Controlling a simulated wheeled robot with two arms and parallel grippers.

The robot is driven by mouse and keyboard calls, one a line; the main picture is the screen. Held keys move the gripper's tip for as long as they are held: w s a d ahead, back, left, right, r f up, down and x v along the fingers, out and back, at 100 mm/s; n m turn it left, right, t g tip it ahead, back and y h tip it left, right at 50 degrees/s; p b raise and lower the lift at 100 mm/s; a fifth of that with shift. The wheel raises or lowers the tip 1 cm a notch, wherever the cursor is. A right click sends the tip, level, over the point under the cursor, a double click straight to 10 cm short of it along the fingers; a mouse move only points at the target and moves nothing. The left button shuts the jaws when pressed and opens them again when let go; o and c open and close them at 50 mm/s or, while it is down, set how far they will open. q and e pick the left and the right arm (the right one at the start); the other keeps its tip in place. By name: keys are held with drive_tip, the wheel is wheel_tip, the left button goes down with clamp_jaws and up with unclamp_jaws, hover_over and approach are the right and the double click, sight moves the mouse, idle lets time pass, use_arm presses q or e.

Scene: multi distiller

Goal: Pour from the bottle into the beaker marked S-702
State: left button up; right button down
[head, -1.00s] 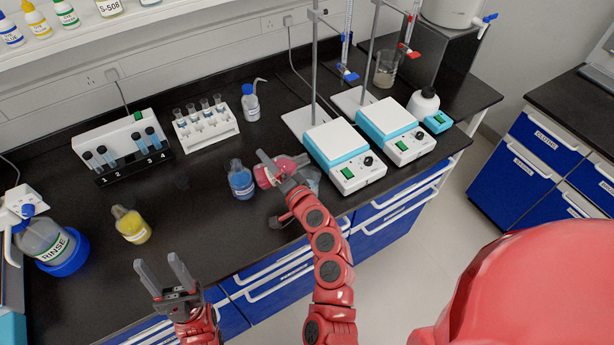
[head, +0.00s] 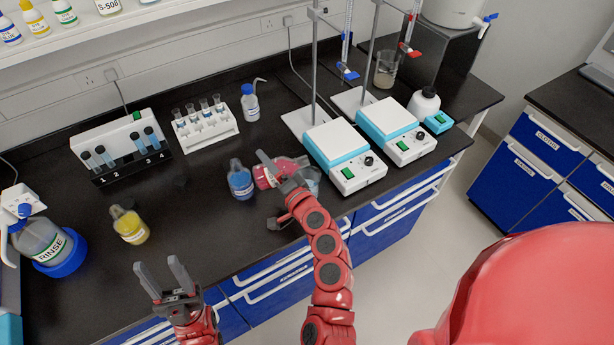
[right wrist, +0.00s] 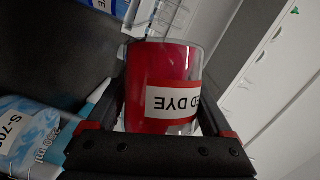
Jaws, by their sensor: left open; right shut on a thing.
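My right gripper (head: 272,168) is shut on the red dye bottle (head: 289,166), which is tilted well over onto its side with its neck to the right. In the right wrist view the bottle (right wrist: 160,85) sits between the fingers, its DYE label upside down. The clear beaker (head: 312,178) is just right of the bottle and partly hidden by it and my arm. In the right wrist view the beaker (right wrist: 30,140) shows a label starting S-70; its last digit is unclear. Whether liquid is flowing cannot be told. My left gripper (head: 160,275) is open and empty near the front edge.
A blue bottle (head: 241,180) stands close left of the held bottle. A hotplate stirrer (head: 343,155) is close right of the beaker. A yellow bottle (head: 129,226) and the rinse bottle (head: 42,240) stand further left.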

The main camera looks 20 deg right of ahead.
drive_tip(key=shift+a+m+t+b, duration=0.25)
drive_tip(key=shift+m+b, duration=0.45)
drive_tip(key=shift+b, duration=0.4)
idle(1.1)
drive_tip(key=shift+m+t+b, duration=0.25)
drive_tip(key=shift+m+b, duration=0.25)
drive_tip(key=shift+b, duration=0.35)
idle(1.6)
